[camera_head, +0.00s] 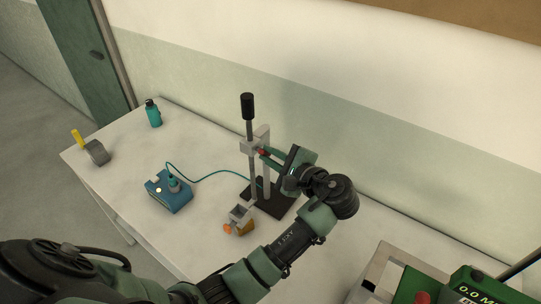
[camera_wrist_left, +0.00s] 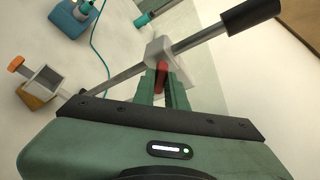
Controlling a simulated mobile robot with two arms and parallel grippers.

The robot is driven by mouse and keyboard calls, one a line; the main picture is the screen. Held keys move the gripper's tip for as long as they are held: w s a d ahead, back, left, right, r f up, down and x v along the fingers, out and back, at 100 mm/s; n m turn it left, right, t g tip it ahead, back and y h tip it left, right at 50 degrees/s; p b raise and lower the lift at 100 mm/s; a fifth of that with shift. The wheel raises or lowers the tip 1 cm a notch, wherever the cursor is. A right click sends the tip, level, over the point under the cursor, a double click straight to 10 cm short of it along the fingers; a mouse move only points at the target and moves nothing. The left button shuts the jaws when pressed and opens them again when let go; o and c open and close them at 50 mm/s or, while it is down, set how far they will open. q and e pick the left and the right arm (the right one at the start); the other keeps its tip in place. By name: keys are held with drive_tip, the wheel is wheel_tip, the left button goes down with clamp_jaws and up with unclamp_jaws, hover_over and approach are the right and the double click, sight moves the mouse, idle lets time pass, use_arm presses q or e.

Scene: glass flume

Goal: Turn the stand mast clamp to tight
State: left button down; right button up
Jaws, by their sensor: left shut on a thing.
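The stand (camera_head: 252,172) is upright on the white table, with a grey mast, a black cylinder at its top and a dark base (camera_head: 270,206). The light grey mast clamp (camera_head: 247,146) sits partway up the mast and also shows in the left wrist view (camera_wrist_left: 158,50). Its red knob (camera_wrist_left: 161,74) is between the fingers of my left gripper (camera_head: 264,154), which is shut on it. The fingers hide part of the knob, and the clamp's tightness cannot be seen. My right gripper is not in view.
A blue box (camera_head: 168,194) with a teal cable lies left of the stand. A small holder with an orange knob (camera_head: 239,222) is close in front. A green display unit (camera_head: 482,290) is at lower right.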

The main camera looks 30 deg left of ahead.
use_arm(q)
drive_tip(key=shift+w+a+r+m+g, duration=0.15)
drive_tip(key=shift+m+g, duration=0.45)
drive_tip(key=shift+m, duration=0.3)
drive_tip(key=m+g, duration=0.1)
drive_tip(key=m, duration=0.1)
drive_tip(key=m+g, duration=0.1)
drive_tip(key=m, duration=0.1)
drive_tip(key=m+g, duration=0.2)
drive_tip(key=shift+w, duration=0.25)
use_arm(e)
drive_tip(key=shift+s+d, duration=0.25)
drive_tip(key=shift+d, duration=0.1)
use_arm(q)
drive_tip(key=c, duration=1.4)
unclamp_jaws()
drive_tip(key=shift+a, duration=0.1)
drive_tip(key=shift+c, duration=0.2)
drive_tip(key=shift+a, duration=0.15)
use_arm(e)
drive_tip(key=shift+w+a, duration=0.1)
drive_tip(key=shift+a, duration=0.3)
